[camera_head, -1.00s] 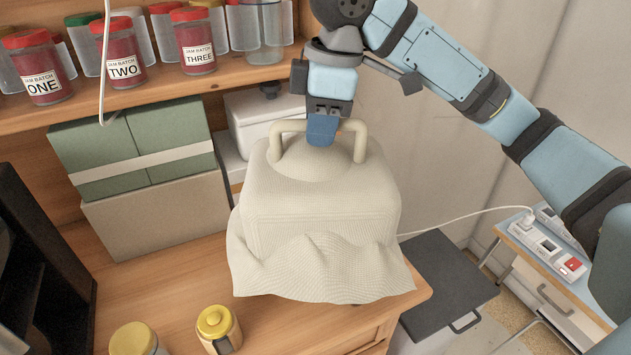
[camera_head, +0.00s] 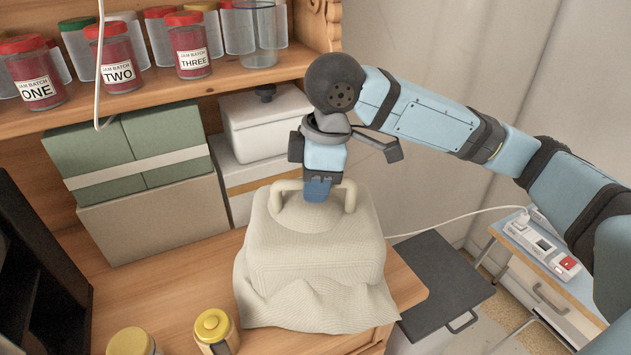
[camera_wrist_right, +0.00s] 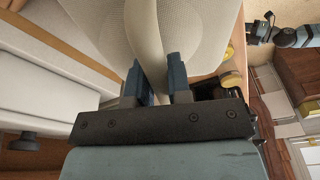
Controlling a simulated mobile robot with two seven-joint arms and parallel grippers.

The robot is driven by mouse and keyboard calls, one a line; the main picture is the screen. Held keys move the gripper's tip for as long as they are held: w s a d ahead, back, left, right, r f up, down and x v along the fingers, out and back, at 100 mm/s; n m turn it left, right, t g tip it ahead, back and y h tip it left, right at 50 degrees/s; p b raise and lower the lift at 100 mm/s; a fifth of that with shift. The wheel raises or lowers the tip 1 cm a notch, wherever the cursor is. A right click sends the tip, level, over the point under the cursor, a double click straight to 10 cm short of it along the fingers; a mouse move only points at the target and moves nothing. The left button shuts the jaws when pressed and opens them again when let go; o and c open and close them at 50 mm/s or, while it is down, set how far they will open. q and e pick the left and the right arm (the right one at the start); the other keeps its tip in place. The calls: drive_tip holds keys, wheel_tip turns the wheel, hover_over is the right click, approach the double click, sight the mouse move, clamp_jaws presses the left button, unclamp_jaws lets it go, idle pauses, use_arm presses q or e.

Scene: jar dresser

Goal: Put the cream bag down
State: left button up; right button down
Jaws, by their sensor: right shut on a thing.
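The cream bag (camera_head: 315,250) is a boxy cloth bag with a loop handle, at the right part of the wooden dresser top (camera_head: 190,300). Its draped lower cloth spreads over the dresser's front right edge. I cannot tell whether its base rests fully on the wood. My right gripper (camera_head: 318,190) comes from above and is shut on the bag's handle. In the right wrist view the handle (camera_wrist_right: 148,45) runs between the two blue fingers (camera_wrist_right: 162,85). My left gripper is not in view.
Green boxes (camera_head: 130,150) and a white lidded box (camera_head: 265,125) stand behind. Jam jars (camera_head: 115,58) line the shelf above. Yellow-lidded jars (camera_head: 213,328) stand at the front. A dark grey bin lid (camera_head: 440,280) lies lower right. A power strip (camera_head: 540,245) is at far right.

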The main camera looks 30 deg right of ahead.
drive_tip(key=c, duration=1.1)
unclamp_jaws()
drive_tip(key=shift+f, duration=0.1)
drive_tip(key=shift+o, duration=0.2)
wheel_tip(320, 180, up, 12)
drive_tip(key=d, duration=0.1)
drive_tip(key=shift+s+d, duration=0.3)
drive_tip(key=shift+s, duration=0.1)
